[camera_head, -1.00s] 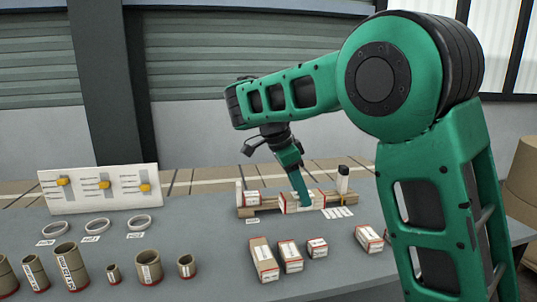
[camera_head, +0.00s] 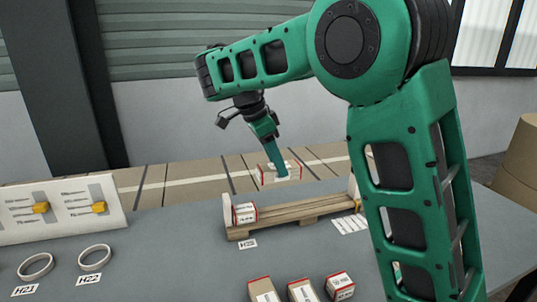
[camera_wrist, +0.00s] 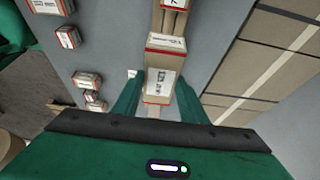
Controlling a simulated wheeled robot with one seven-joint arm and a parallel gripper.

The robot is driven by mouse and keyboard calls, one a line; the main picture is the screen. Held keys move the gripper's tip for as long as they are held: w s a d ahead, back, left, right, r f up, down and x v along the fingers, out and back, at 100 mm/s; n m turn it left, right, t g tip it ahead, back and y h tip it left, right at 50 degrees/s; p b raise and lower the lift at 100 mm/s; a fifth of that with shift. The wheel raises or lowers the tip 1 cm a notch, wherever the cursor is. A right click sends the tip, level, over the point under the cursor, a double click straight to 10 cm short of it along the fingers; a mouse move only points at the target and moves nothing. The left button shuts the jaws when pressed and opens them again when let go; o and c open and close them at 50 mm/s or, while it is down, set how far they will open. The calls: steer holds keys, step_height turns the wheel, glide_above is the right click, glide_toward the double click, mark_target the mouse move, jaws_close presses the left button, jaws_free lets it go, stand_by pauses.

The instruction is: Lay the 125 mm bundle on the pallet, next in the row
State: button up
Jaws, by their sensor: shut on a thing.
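My gripper (camera_head: 281,176) is shut on a kraft bundle (camera_head: 266,174) with a white label and red edges; its length marking is too small to read. In the head view the bundle appears above and behind the wooden pallet (camera_head: 300,211), apart from it. Another red-edged bundle (camera_head: 244,213) lies at the pallet's left end, against the end board. The rest of the pallet's top is bare. In the wrist view the held bundle (camera_wrist: 159,84) sits between the two green fingers.
Several bundles (camera_head: 302,292) lie on the grey table in front of the pallet. Two rings (camera_head: 95,257) and a white board with yellow sliders (camera_head: 98,208) are at left. A brown belt-like strip (camera_head: 190,183) runs behind. A label sheet (camera_head: 350,224) lies at the pallet's right front.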

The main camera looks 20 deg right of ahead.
steer(key=shift+w, duration=0.4)
steer(key=shift+f, duration=0.25)
step_height(320, 180, down, 7)
steer(key=shift+f, duration=0.2)
steer(key=shift+f, duration=0.2)
stand_by(0.5)
steer(key=shift+a+f, duration=0.1)
steer(key=shift+f, duration=2)
steer(key=shift+f, duration=0.15)
steer(key=o, duration=1.5)
